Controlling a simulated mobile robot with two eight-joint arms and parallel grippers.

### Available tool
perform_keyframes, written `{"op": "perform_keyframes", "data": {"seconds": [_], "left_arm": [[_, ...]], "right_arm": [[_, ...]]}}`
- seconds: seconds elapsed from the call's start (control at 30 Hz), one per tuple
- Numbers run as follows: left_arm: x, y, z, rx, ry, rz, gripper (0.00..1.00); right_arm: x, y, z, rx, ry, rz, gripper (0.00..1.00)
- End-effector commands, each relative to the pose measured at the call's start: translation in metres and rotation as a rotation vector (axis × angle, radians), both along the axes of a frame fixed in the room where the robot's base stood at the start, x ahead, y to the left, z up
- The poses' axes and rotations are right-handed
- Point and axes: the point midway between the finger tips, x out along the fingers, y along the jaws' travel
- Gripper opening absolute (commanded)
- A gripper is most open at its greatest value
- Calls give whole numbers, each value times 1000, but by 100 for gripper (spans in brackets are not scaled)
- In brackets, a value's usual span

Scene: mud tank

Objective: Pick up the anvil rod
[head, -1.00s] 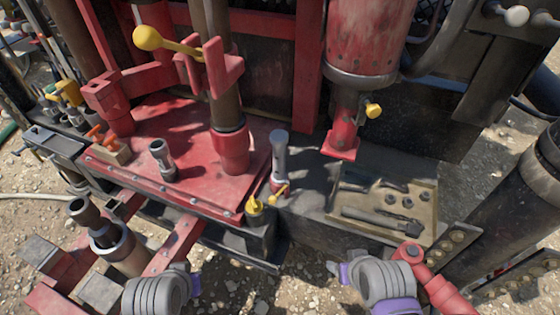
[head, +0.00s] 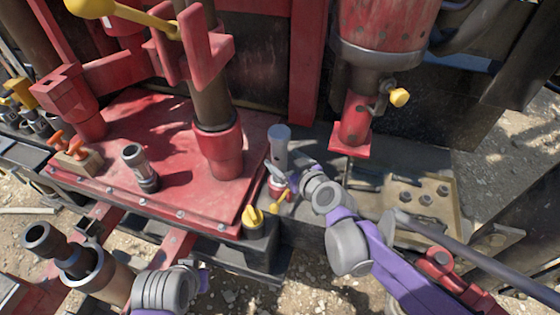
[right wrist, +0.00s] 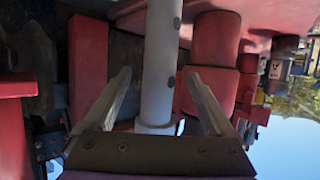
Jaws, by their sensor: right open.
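The anvil rod, which I take to be the grey upright cylinder (head: 280,143), stands at the right front corner of the red deck. In the head view my right gripper (head: 284,173) is at its lower part, reaching in from the right. In the right wrist view the pale grey rod (right wrist: 161,45) stands between the two open fingers of the gripper (right wrist: 158,78), with a gap on both sides. The rod's lower part is partly hidden by my gripper in the head view.
A yellow-handled valve (head: 254,218) sits just in front of the rod. A tan tray (head: 448,205) with tools lies to the right, partly behind my right arm. A short grey fitting (head: 138,165) stands on the red deck (head: 115,125).

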Motion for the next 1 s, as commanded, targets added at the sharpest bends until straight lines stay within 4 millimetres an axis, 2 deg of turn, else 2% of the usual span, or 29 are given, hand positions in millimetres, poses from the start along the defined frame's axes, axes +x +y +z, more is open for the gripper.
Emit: {"op": "perform_keyframes", "data": {"seconds": [0.23, 0.5, 0.83, 0.87, 1.0], "left_arm": [[0, 0, -2, 0, 1, 0, 0], [-1, 0, -6, 0, 2, 0, 0], [-1, 0, -6, 0, 2, 0, 0], [-1, 0, -6, 0, 2, 0, 0], [-1, 0, -6, 0, 2, 0, 0]], "right_arm": [[16, 8, -7, 0, 0, 1, 89], [47, 23, -22, 0, 1, 1, 89], [53, 26, -24, 0, 1, 0, 89], [53, 26, -24, 0, 1, 0, 86], [53, 26, -24, 0, 1, 1, 60]]}}
